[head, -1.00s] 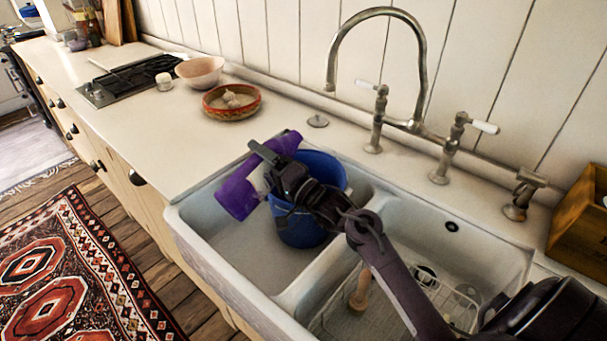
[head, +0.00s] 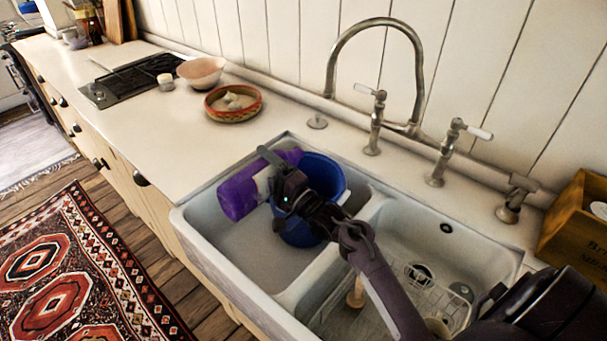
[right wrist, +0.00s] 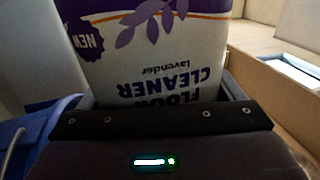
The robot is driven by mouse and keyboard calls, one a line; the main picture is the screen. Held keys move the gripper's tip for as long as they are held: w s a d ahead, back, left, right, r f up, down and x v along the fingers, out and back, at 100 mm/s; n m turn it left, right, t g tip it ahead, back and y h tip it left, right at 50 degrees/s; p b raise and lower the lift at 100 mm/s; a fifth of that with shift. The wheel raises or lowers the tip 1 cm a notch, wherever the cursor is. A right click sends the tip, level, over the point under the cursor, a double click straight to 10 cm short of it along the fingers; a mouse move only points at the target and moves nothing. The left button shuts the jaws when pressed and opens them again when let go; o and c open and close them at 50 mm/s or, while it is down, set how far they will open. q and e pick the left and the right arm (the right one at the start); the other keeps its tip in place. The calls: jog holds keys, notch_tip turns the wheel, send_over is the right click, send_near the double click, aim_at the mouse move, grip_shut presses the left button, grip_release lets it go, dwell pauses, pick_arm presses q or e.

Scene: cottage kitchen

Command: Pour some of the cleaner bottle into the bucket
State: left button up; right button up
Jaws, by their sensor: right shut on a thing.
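The purple cleaner bottle (head: 237,196) is in my right gripper (head: 270,172), which is shut on its middle. In the head view the bottle lies tilted over the left basin, its broad end at lower left and its other end by the far-left rim of the bucket. The blue bucket (head: 298,235) stands in the left basin, partly hidden by my right gripper and arm. In the right wrist view the bottle's label (right wrist: 150,50) reads upside down, and a blue part of the bucket (right wrist: 12,145) shows at left. The bottle's mouth and any liquid are hidden. My left gripper is out of view.
The white double sink (head: 285,292) has a wire rack (head: 455,292) in its right basin. A tall tap (head: 420,75) rises behind. A wooden crate (head: 572,225) stands at right.

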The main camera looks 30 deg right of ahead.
jog(key=shift+w+d+r+m+t+h+p, duration=0.15)
jog(key=shift+m+h+p, duration=0.1)
jog(key=shift+m+p, duration=0.4)
jog(key=shift+s+d+r+m+t+h+p, duration=0.15)
jog(key=shift+m+h+p, duration=0.1)
jog(key=shift+m+p, duration=0.4)
dwell(1.1)
jog(key=shift+w+f, duration=0.1)
jog(key=shift+f, duration=0.05)
jog(key=n+b, duration=0.2)
jog(key=b, duration=0.1)
jog(key=f+n+y+b, duration=0.1)
jog(key=n+b, duration=0.1)
jog(key=shift+a+f+y+b, duration=0.2)
jog(key=shift+a+y+b, duration=0.1)
jog(key=shift+a+b, duration=0.1)
jog(key=shift+r+n+g, duration=0.25)
jog(key=shift+n+g, duration=0.15)
jog(key=shift+r, duration=0.25)
